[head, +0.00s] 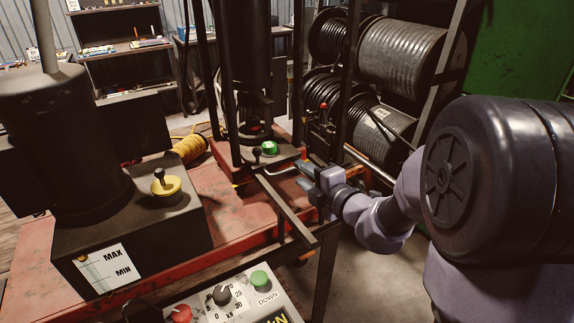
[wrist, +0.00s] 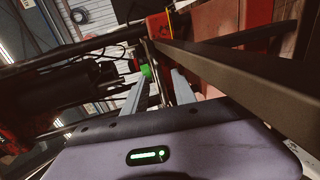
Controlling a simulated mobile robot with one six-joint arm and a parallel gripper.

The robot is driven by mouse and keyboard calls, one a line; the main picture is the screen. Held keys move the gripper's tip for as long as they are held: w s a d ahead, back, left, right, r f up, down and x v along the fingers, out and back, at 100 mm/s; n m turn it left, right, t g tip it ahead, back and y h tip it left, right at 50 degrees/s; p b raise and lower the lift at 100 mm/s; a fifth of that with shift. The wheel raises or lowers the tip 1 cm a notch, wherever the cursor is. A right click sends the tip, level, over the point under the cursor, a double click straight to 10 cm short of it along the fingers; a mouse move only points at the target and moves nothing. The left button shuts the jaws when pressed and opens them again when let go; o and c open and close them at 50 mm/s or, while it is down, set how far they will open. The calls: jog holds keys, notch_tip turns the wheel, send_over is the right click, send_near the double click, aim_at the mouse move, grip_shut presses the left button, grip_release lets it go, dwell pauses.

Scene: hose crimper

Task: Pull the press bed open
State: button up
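The press bed (head: 262,159) is a dark plate at the foot of the tall black press, on a red base. A green part (head: 269,147) sits on it; green also shows in the wrist view (wrist: 146,71). A thin pale handle (head: 283,171) sticks out from the bed's front. My gripper (head: 301,174) is at the handle's right end in the head view. In the wrist view my gripper (wrist: 160,80) has its two grey fingers apart, with a thin bar visible between them. I cannot tell whether either finger touches the handle.
A dark rail (head: 286,208) juts forward from the press, just left of my gripper; it crosses the wrist view's right side (wrist: 235,80). A control panel (head: 230,300) is in front. Hose reels (head: 400,55) stand behind. A black tank (head: 60,140) is at left.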

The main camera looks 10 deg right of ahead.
aim_at(294, 169)
jog(key=b+x, duration=0.1)
jog(key=x, duration=0.3)
jog(key=shift+w+a, duration=0.15)
jog(key=shift+w, duration=0.25)
grip_shut()
dwell(1.0)
